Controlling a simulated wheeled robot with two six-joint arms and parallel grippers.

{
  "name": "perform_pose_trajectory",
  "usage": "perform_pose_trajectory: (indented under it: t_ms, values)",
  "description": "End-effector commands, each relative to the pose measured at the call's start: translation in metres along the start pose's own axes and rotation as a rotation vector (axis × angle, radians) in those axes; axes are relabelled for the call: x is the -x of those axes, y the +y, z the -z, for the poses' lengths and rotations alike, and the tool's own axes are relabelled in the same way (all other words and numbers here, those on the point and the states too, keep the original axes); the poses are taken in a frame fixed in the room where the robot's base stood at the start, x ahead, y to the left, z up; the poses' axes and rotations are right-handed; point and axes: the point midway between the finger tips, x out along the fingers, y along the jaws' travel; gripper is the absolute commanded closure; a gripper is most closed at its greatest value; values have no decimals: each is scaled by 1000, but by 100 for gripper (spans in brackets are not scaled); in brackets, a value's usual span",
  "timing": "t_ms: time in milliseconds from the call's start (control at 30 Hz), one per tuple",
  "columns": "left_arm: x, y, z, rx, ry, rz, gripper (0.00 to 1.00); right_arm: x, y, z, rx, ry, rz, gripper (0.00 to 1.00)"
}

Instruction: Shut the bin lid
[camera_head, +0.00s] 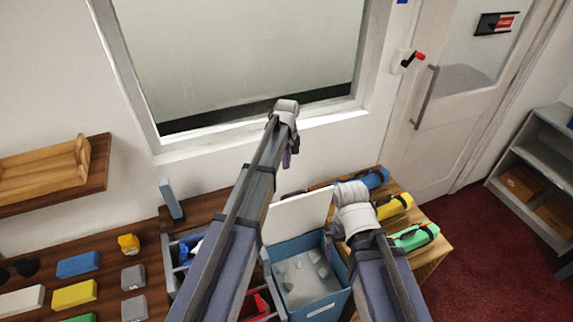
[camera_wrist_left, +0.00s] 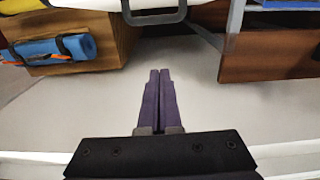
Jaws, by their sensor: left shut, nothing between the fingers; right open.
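The blue bin (camera_head: 318,305) stands between the dark counter and the lighter wooden stand, with pale crumpled contents inside. Its white lid (camera_head: 297,217) is raised at the back edge, tilted up and open. My left gripper (camera_head: 288,158) is above and behind the lid, near the wall under the window, apart from it. Its purple fingers (camera_wrist_left: 159,100) are shut and empty in the left wrist view. My right arm's white wrist shows just right of the lid; the right fingers are hidden.
Rolled mats, blue (camera_head: 372,178), yellow (camera_head: 393,206) and green (camera_head: 415,236), lie on the wooden stand (camera_head: 432,257) to the right. Coloured blocks and an organiser are on the counter (camera_head: 110,254) to the left. A wall shelf (camera_head: 40,202) is farther left.

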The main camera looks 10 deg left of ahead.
Motion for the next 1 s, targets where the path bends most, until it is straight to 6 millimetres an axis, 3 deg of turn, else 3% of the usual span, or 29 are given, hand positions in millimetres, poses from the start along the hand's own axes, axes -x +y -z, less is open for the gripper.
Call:
perform_pose_trajectory:
  t_ms: [33, 467, 700, 1000]
  values:
    - [-14, 0, 0, 0, 0, 0, 100, -14, -1, 1, 2, 0, 0, 0]
    - [-76, 0, 0, 0, 0, 0, 100, -75, -7, 4, 12, 0, -3, 0]
    - [-79, -1, -36, -1, 0, 0, 100, -79, -7, 5, 12, 0, -2, 0]
    - [-78, 0, -39, -1, 0, 0, 100, -79, -7, 5, 12, 0, -2, 0]
